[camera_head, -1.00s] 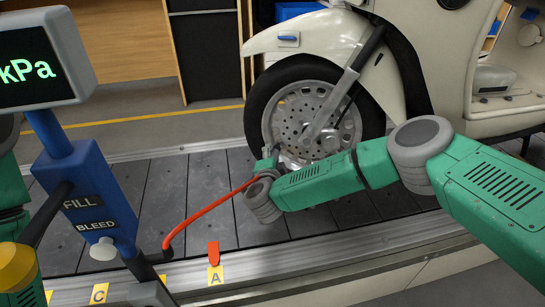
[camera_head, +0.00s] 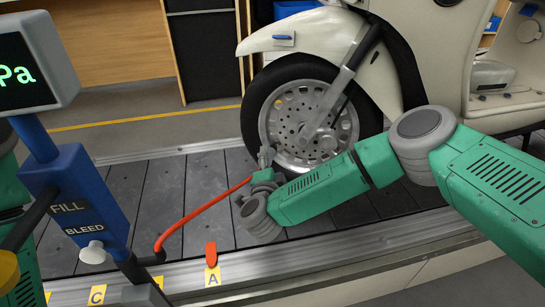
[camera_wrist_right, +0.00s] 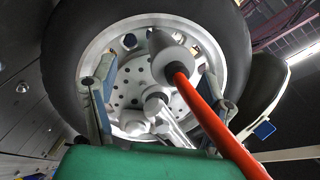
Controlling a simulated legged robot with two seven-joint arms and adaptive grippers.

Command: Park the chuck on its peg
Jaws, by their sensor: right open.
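The chuck (camera_wrist_right: 172,55) is a grey cylinder on the end of a red hose (camera_wrist_right: 205,105). In the right wrist view it sits in front of the wheel (camera_wrist_right: 140,75), between my spread right fingers, with no finger visibly touching it. My right gripper (camera_wrist_right: 155,88) is open; in the head view my right gripper (camera_head: 265,157) is small at the wheel's lower left. The red hose (camera_head: 205,207) runs from there to the blue inflator post (camera_head: 85,195). I cannot tell which part is the peg. My left gripper is out of view; only green arm parts show at the left edge.
The cream scooter (camera_head: 300,30) stands on the grey slat conveyor (camera_head: 165,195). An orange upright piece (camera_head: 211,254) stands at yellow label A on the metal front rail (camera_head: 330,255). A pressure display (camera_head: 35,65) tops the post.

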